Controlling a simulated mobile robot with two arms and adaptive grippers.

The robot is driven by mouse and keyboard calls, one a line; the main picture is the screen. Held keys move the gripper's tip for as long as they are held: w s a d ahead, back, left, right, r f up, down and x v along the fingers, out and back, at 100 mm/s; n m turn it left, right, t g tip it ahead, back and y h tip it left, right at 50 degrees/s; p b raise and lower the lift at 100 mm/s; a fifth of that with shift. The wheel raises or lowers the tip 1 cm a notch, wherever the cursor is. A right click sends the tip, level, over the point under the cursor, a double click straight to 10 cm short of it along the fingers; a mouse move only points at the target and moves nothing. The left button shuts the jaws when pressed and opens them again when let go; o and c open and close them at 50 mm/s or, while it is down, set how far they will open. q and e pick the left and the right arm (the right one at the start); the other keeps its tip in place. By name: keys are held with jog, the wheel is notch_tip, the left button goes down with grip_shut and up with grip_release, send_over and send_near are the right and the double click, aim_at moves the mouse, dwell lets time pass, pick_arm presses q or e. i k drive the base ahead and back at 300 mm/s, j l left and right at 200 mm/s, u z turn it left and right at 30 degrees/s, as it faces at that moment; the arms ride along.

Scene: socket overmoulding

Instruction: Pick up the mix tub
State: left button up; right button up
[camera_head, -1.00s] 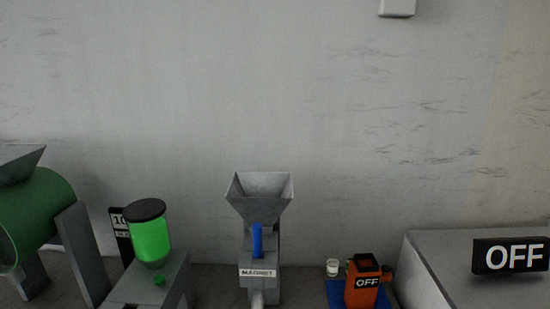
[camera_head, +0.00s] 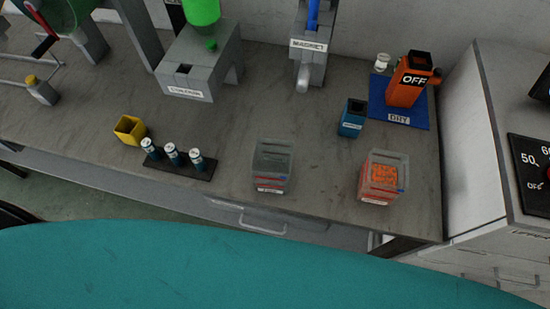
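No label reading mix tub can be made out. A yellow open-topped tub (camera_head: 129,130) stands, slightly turned, on the grey bench at left. A blue open-topped container (camera_head: 352,118) with a small unreadable label stands right of centre. A clear bin with a dark interior (camera_head: 272,166) stands near the front edge of the bench. A clear bin with orange pellets (camera_head: 383,178) stands to its right. Neither of my grippers is in view.
A dark rack (camera_head: 180,166) holds several small bottles beside the yellow tub. Grey machines, one labelled MAGNET (camera_head: 309,45), stand along the back. The bench (camera_head: 235,120) is clear in the middle.

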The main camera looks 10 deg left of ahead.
aim_at(270, 168)
jog(key=k+l+u, duration=0.1)
jog(key=l+u, duration=0.25)
jog(key=k+l+u, duration=0.1)
jog(key=l+u, duration=0.3)
jog(key=k+l+u, duration=0.2)
jog(key=u, duration=0.15)
jog(key=l, duration=0.05)
